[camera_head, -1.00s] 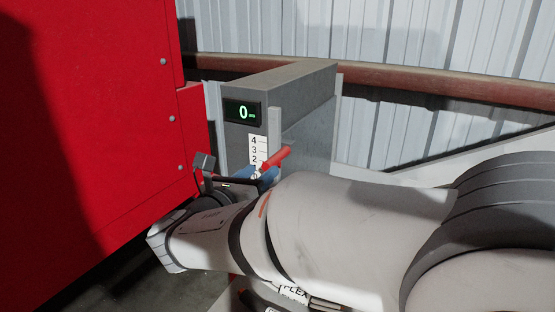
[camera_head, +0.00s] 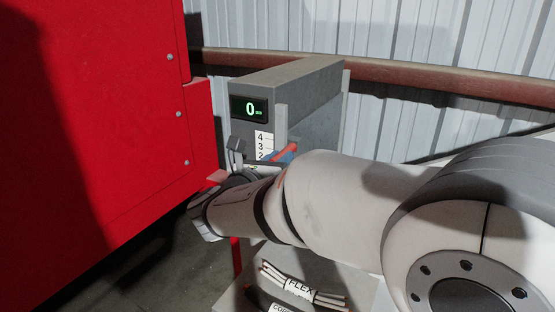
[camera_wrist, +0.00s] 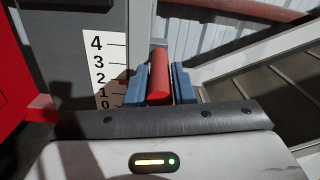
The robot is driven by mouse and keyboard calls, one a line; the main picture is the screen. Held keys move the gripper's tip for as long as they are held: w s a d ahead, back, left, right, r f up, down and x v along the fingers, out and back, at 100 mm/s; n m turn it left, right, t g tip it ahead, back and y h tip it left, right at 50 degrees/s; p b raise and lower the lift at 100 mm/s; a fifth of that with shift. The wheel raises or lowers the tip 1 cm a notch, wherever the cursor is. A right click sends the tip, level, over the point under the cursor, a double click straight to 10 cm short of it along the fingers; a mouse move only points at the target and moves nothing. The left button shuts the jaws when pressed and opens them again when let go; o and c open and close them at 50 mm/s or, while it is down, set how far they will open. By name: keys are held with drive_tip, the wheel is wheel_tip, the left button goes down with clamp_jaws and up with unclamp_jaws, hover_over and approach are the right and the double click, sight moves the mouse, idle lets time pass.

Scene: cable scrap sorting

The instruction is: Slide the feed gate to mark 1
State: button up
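The feed gate's red handle (camera_wrist: 158,80) stands between my gripper's two blue fingers (camera_wrist: 159,85) in the wrist view. Each finger is very close to the handle's side, and I cannot tell whether they press on it. In the head view the handle (camera_head: 288,148) shows only partly above my wrist. The white scale (camera_wrist: 108,72) with marks 0 to 4 is left of the fingers. A small reddish spot, perhaps a pointer, shows at its right edge between marks 1 and 2. In the head view my arm hides the scale's lower part.
The grey gate housing (camera_head: 310,90) carries a display (camera_head: 249,109) reading 0. A large red machine panel (camera_head: 100,120) stands close on the left. A brown rail (camera_head: 440,84) runs along the corrugated wall.

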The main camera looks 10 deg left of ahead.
clamp_jaws()
drive_tip(key=shift+f, duration=0.1)
wheel_tip(320, 180, down, 2)
drive_tip(key=shift+f+b, duration=0.2)
drive_tip(key=shift+b, duration=0.5)
drive_tip(key=shift+o, duration=2.3)
unclamp_jaws()
drive_tip(key=shift+s, duration=0.1)
drive_tip(key=v, duration=0.7)
drive_tip(key=shift+s+a+b, duration=0.15)
drive_tip(key=shift+s+b, duration=0.15)
drive_tip(key=shift+c, duration=0.4)
